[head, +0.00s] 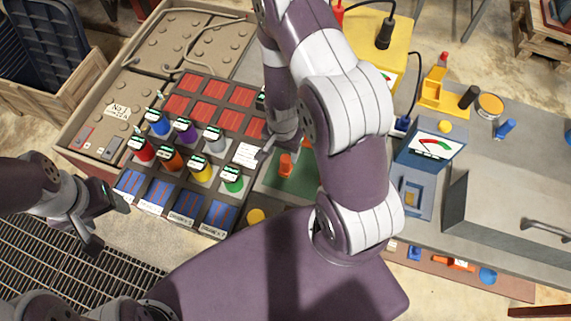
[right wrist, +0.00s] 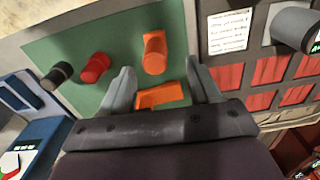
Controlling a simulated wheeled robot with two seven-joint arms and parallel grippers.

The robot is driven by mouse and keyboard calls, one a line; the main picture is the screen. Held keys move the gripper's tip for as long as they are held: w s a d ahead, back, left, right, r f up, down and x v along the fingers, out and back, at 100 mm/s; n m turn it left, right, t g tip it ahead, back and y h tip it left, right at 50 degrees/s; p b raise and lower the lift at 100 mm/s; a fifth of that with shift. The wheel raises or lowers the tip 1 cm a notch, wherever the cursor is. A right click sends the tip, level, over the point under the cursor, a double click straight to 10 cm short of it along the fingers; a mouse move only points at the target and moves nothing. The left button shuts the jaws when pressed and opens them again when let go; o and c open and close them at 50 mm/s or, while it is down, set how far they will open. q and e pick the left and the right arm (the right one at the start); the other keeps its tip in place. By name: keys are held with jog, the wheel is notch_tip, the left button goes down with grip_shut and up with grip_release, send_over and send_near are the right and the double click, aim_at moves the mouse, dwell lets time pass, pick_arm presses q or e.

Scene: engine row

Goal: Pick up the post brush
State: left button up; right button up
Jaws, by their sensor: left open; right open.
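An orange upright piece (head: 286,164), which looks like the post brush, stands on the green mat (head: 272,185). In the right wrist view an orange cylinder (right wrist: 154,52) stands on the mat beyond my fingertips. A flat orange piece (right wrist: 160,96) shows nearer, between the fingers; I cannot tell whether the two are one object. My right gripper (right wrist: 160,76) is open and empty, pointing down over the mat. In the head view my right arm hides part of the mat. My left gripper (head: 108,222) is open and empty at the left, beside the tray.
A red piece (right wrist: 95,67) and a black piece (right wrist: 57,75) are on the mat beside the orange ones. A tray of coloured cylinders (head: 184,131) lies left of the mat. A blue gauge unit (head: 430,150) stands to the right. A floor grating (head: 75,275) lies below my left gripper.

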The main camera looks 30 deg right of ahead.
aim_at(286, 158)
jog(key=f, duration=0.2)
jog(key=f+p, duration=0.1)
jog(key=f, duration=0.1)
jog(key=f+p, duration=0.1)
jog(key=f, duration=0.1)
jog(key=shift+s+d, duration=0.3)
jog(key=shift+s, duration=0.05)
jog(key=shift+w+f, duration=0.1)
jog(key=shift+f, duration=0.15)
jog(key=c, duration=1.1)
jog(key=shift+r, duration=0.1)
